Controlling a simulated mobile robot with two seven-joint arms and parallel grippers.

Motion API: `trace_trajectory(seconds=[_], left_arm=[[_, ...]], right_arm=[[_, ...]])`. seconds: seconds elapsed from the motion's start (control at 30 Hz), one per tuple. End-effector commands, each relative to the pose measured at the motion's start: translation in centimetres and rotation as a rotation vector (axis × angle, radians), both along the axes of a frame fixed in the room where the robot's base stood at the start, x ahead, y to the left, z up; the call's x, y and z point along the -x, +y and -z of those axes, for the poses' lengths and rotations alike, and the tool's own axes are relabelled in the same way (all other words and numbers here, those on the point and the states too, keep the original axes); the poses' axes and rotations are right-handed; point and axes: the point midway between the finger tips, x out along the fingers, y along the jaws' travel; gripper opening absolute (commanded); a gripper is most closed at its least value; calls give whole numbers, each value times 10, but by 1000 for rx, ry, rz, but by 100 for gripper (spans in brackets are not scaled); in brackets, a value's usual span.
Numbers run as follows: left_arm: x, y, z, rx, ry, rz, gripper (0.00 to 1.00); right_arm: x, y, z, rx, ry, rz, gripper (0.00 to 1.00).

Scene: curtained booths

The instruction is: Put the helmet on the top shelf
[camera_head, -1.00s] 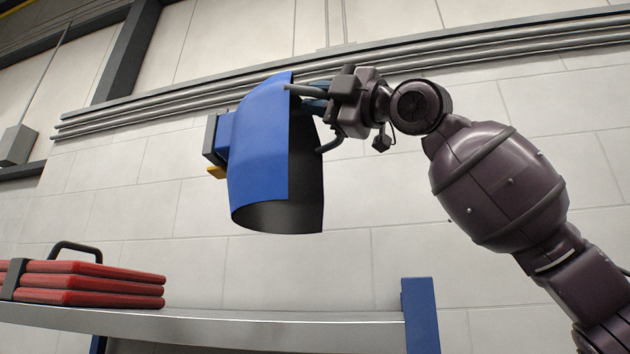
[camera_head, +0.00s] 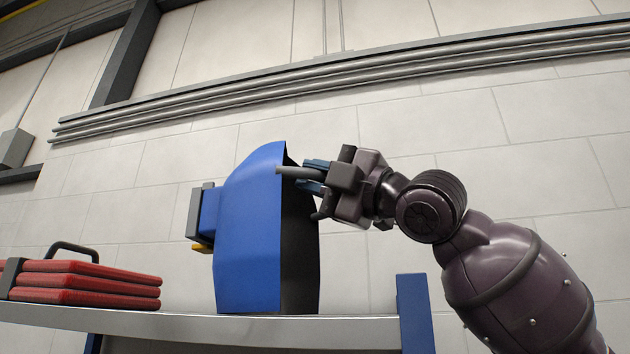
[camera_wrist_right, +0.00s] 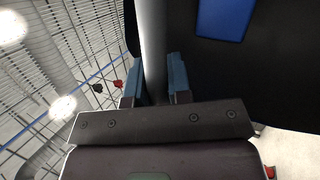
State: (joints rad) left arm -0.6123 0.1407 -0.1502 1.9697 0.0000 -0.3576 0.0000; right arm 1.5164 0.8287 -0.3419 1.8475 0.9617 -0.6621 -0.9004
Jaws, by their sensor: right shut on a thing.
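The blue welding helmet (camera_head: 248,235) is upright above the top shelf (camera_head: 215,325), with its dark hollow side turned to the right. Its lower edge is level with the shelf's front edge; I cannot tell whether it touches the shelf. My right gripper (camera_head: 303,178) is shut on the helmet at its open side, high up. In the right wrist view, the fingers (camera_wrist_right: 155,78) close around a grey bar, with the helmet's dark inside (camera_wrist_right: 225,75) filling the right. My left gripper is not in view.
A stack of red cases (camera_head: 85,284) with a black handle lies on the shelf at the left, with a gap before the helmet. A blue post (camera_head: 415,312) rises at the shelf's right end. A block wall with pipes (camera_head: 330,75) stands behind.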

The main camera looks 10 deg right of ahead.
Motion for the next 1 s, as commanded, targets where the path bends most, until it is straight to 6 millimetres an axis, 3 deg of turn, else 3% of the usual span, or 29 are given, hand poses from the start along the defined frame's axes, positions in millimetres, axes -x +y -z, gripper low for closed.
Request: trace_trajectory(seconds=[0.23, 0.27, 0.4, 0.77, 1.0], left_arm=[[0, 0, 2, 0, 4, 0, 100], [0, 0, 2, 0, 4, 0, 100], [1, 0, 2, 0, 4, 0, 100], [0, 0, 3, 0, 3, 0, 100], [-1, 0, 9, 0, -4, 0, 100]], right_arm=[[1, 0, 4, -2, -3, 0, 0], [0, 0, 5, 0, 2, 1, 22], [0, 0, 5, 1, 1, 0, 43], [2, -3, 6, 0, -1, 0, 44], [19, -29, 22, 0, -2, 4, 44]])
